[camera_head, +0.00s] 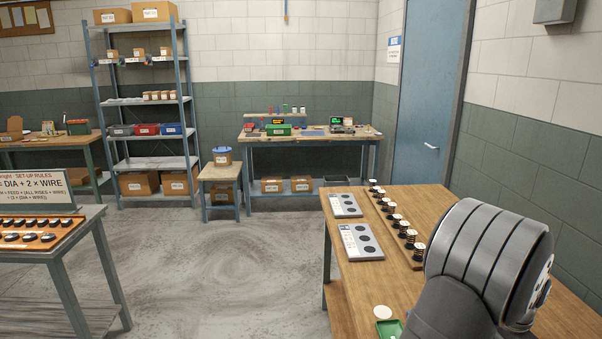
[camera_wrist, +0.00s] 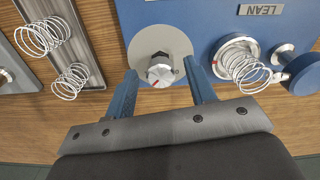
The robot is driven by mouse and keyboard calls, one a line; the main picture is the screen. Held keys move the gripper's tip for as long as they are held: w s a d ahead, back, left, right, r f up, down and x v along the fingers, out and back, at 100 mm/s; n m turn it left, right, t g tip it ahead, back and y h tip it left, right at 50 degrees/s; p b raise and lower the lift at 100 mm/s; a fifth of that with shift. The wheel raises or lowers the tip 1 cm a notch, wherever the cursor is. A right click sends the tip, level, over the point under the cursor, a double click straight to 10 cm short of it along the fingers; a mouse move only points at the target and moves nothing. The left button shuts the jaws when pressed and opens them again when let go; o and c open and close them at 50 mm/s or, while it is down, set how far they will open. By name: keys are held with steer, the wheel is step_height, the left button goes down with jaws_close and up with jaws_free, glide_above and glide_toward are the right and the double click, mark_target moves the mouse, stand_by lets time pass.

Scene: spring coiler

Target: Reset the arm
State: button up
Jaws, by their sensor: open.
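My gripper (camera_wrist: 163,80) shows in the wrist view, with two blue fingers spread apart and nothing held between them. A silver disc with a hex bolt head (camera_wrist: 160,68) on a blue panel (camera_wrist: 215,30) lies beyond and between the fingertips. I cannot tell whether the fingers touch the disc. In the head view my grey arm fills the lower right, and my gripper is not visible there.
A blue knob (camera_wrist: 300,75) is at the right. The head view shows a wooden bench (camera_head: 400,290) with a row of black-and-white pieces (camera_head: 397,220).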

step_height(320, 180, up, 18)
step_height(320, 180, down, 18)
steer(key=shift+r, duration=0.1)
steer(key=n, duration=1.7)
steer(key=shift+d, duration=0.1)
stand_by(0.5)
